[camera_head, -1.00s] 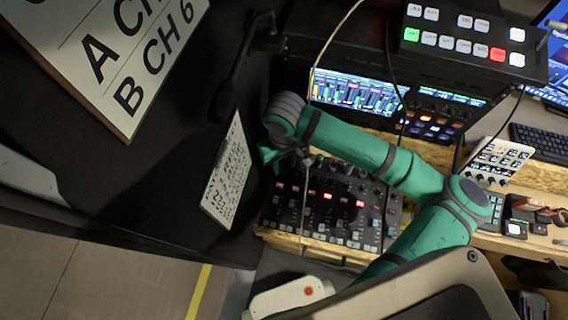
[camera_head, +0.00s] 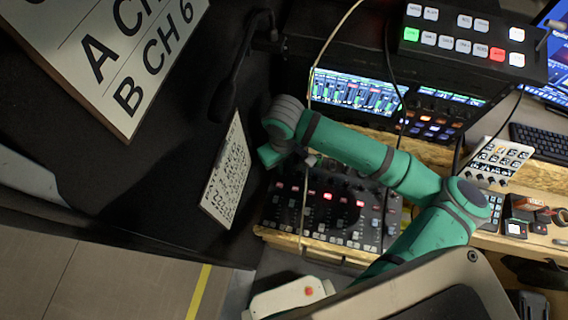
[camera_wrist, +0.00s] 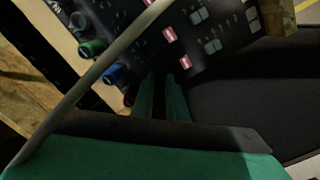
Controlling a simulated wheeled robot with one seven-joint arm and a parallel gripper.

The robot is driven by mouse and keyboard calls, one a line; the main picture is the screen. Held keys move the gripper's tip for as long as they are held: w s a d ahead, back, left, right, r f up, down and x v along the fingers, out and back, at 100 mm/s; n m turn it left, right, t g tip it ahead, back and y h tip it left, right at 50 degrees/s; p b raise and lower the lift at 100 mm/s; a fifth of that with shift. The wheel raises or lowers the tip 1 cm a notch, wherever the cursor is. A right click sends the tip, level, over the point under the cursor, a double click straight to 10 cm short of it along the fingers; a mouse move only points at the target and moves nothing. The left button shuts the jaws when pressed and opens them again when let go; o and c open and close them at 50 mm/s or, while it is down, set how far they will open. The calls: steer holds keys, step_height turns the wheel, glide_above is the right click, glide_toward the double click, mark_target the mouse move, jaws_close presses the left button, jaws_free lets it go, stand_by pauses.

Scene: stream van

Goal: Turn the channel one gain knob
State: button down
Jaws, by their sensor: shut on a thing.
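The black mixer (camera_head: 330,205) with rows of knobs, lit red buttons and faders lies on the wooden desk in the head view. My gripper (camera_head: 306,160) is at its upper left part. In the wrist view the mixer (camera_wrist: 150,30) fills the top, and my gripper's fingers (camera_wrist: 164,78) reach down to it, close together. They are shut on the channel one gain knob, which the fingers hide. A green knob (camera_wrist: 90,47), a blue knob (camera_wrist: 113,73) and a partly hidden red knob (camera_wrist: 129,97) stand in a line left of the fingers.
A pale cable (camera_wrist: 95,75) crosses close in front of the wrist. A printed sheet (camera_head: 227,172) stands left of the mixer. A lit screen (camera_head: 355,92) and a switcher (camera_head: 465,40) are behind. A large sign (camera_head: 110,50) is at upper left.

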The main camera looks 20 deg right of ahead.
steer(key=n, duration=0.3)
steer(key=shift+n, duration=0.4)
steer(key=c, duration=1.7)
jaws_free()
steer(key=shift+c, duration=0.2)
steer(key=shift+r, duration=0.1)
step_height(320, 180, up, 11)
steer(key=shift+f, duration=0.2)
